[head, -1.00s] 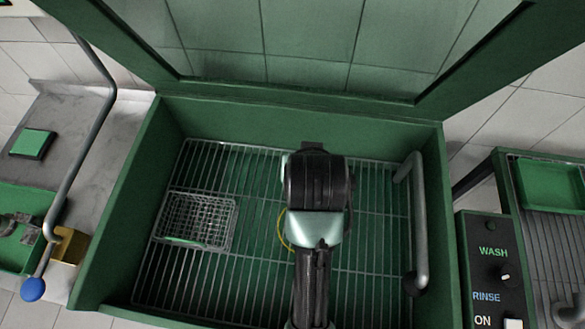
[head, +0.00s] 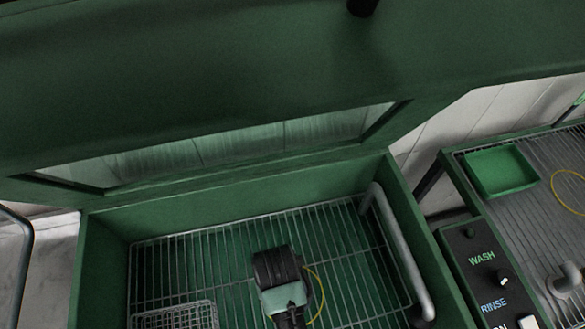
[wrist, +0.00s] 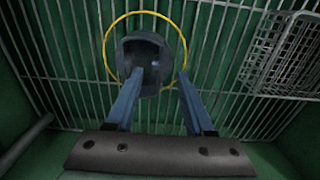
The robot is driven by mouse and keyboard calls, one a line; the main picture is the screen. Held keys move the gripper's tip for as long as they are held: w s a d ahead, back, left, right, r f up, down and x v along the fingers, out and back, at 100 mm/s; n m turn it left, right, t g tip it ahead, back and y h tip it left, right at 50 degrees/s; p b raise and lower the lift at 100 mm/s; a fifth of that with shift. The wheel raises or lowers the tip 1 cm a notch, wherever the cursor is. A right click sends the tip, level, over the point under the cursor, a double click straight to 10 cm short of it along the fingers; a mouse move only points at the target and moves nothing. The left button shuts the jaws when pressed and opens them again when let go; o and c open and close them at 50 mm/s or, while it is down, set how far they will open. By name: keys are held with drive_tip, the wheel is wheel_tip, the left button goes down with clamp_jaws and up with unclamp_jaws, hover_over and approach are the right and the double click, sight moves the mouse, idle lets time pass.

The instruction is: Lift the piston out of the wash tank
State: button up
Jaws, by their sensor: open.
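The piston (wrist: 142,48) is a dark grey, round-topped piece on the wire rack of the wash tank (head: 405,185), inside a yellow ring (wrist: 183,45). My gripper (wrist: 160,76) is open in the wrist view, its two blue-grey fingers reaching towards the piston. The left fingertip overlaps the piston in the picture and the right one lies just right of it. I cannot tell whether either touches it. In the head view my arm hides the piston and the fingers; only part of the yellow ring (head: 321,292) shows.
A wire basket (head: 178,316) sits on the rack at front left. A grey pipe (head: 402,252) runs along the right wall. The green lid (head: 220,75) with its window rises behind. A control panel (head: 462,247) and a drain table with a green tray (head: 500,170) stand right.

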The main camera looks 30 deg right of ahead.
drive_tip(key=f, duration=0.5)
drive_tip(key=shift+w+d, duration=0.25)
drive_tip(key=shift+d, duration=0.1)
clamp_jaws()
drive_tip(key=shift+r, duration=0.1)
idle(1.0)
